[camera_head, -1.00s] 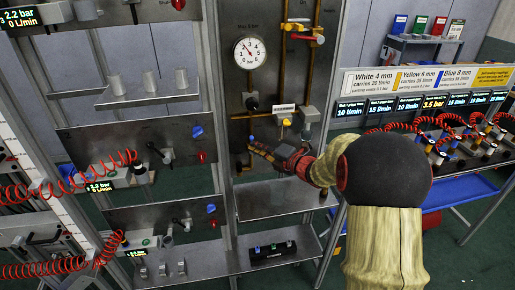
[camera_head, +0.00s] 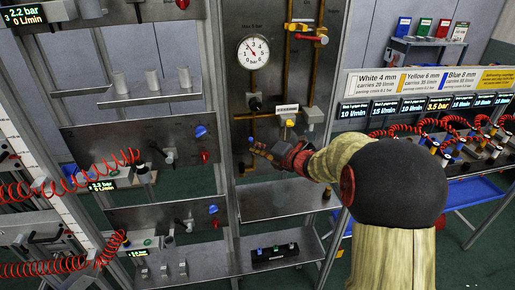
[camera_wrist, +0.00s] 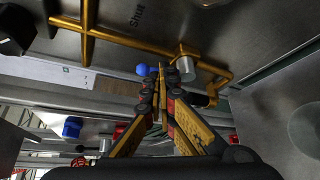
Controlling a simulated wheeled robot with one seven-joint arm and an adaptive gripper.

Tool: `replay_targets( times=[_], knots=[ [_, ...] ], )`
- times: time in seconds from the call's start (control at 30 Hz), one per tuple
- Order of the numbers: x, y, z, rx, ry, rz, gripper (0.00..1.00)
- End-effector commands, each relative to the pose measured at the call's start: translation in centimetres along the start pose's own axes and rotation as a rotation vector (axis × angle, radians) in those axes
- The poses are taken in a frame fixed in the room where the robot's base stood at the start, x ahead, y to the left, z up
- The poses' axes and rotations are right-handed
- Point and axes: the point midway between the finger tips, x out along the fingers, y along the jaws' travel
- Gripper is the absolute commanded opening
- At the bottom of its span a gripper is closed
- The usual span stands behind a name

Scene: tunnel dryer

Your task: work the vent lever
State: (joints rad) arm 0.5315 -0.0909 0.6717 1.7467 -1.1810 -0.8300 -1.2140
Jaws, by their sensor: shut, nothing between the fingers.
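A small blue knob (camera_head: 251,139) shows low on the left of the gauge panel in the head view. It also shows in the wrist view (camera_wrist: 143,70), just left of my fingertips. It seems to be the end of the vent lever, but no label on it can be read and its shaft is hidden. My gripper (camera_head: 254,150) is shut and empty, reaching in from the right just below the knob. In the wrist view the gripper (camera_wrist: 161,72) has its fingertips together beside the knob; I cannot tell whether they touch it.
A round gauge (camera_head: 253,52) sits above, with its needle off zero. Yellow pipes (camera_wrist: 130,40) run across the panel close to my fingers, with a grey cylinder (camera_wrist: 187,66) beside them. A metal shelf (camera_head: 275,201) lies below. Red coiled hoses (camera_head: 75,183) hang at left.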

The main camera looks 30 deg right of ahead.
Motion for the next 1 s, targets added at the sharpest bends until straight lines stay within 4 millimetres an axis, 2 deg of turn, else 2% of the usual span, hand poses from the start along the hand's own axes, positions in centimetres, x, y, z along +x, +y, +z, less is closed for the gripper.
replay_targets(
  times=[1.0],
  knots=[
    [0.2, 0.2, -0.32, -0.077, 0.0, -0.051, 0.0]
  ],
)
